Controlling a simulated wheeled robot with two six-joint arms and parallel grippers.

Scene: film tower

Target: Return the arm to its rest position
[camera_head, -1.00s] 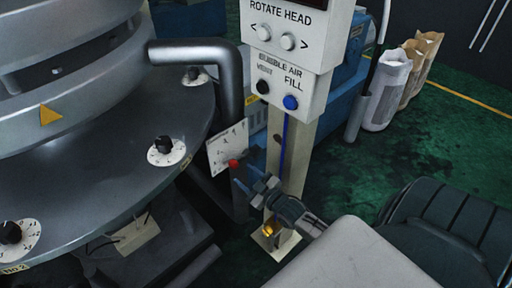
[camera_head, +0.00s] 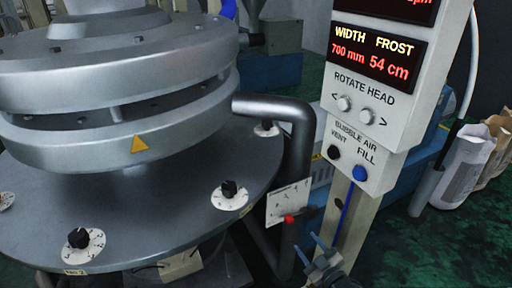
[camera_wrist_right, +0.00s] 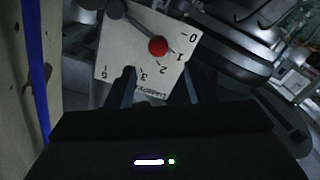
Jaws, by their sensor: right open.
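My right gripper (camera_head: 319,257) is at the bottom of the head view, in front of the post of the control box. Its fingers are open and hold nothing. A white dial plate (camera_head: 289,203) with a red-knobbed lever (camera_head: 289,219) is just above and left of it. In the right wrist view the plate (camera_wrist_right: 125,45) shows numbers 0 to 5, and the red knob (camera_wrist_right: 158,46) lies near 1. The fingers (camera_wrist_right: 160,88) show below the plate; whether they touch it I cannot tell. My left gripper is not in view.
A round machine (camera_head: 120,140) with black dials on its table (camera_head: 150,235) fills the left. The control box (camera_head: 372,110) reads width 700 mm and frost 54 cm. A bent pipe (camera_head: 290,108) stands between them. White and brown sacks (camera_head: 468,165) stand on the green floor at right.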

